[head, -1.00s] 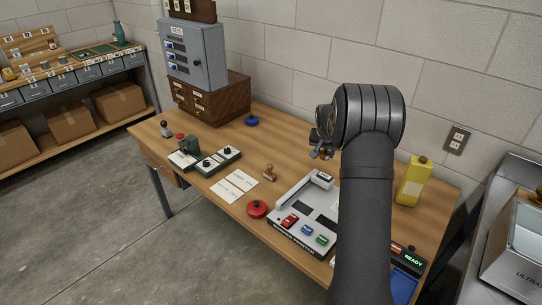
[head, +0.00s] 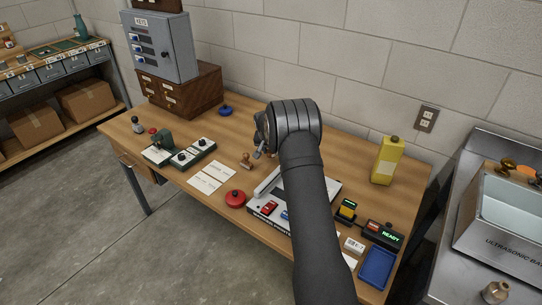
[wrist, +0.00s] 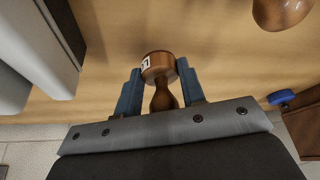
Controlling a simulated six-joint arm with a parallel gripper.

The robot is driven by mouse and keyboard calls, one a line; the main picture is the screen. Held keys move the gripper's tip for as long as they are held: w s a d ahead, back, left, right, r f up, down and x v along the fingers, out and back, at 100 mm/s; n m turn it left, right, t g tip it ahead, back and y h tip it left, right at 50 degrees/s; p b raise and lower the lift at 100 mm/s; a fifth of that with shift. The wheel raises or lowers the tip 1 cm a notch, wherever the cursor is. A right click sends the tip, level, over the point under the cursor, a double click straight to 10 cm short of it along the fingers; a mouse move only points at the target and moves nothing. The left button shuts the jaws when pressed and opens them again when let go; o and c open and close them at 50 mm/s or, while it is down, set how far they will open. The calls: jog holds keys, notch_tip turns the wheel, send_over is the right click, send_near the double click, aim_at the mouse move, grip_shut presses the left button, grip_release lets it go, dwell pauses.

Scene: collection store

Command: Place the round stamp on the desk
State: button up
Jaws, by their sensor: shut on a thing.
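My gripper (wrist: 160,82) is shut on a brown wooden round stamp (wrist: 159,67). In the wrist view the stamp's narrow waist is between the blue fingers, and its round end with a small white label points away from the palm. In the head view my gripper (head: 262,149) is over the middle of the desk (head: 215,147), and the held stamp cannot be made out there. A second wooden stamp (head: 246,160) stands on the desk close to my gripper in that view. A brown rounded wooden thing (wrist: 282,10) is at the wrist view's upper right.
White cards (head: 206,182) and a red round pad (head: 235,198) lie left of a grey machine (head: 268,188) partly hidden by my arm. A blue round thing (head: 226,110) is at the back. A yellow bottle (head: 387,160) stands right. Bare wood lies behind the cards.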

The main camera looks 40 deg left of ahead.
jog(key=shift+f, duration=1.3)
jog(key=shift+f, duration=0.15)
jog(key=o, duration=1)
jog(key=shift+s+r, duration=0.1)
jog(key=shift+r, duration=0.4)
jog(key=v, duration=1.1)
jog(key=shift+s+r, duration=0.1)
jog(key=shift+r, duration=0.05)
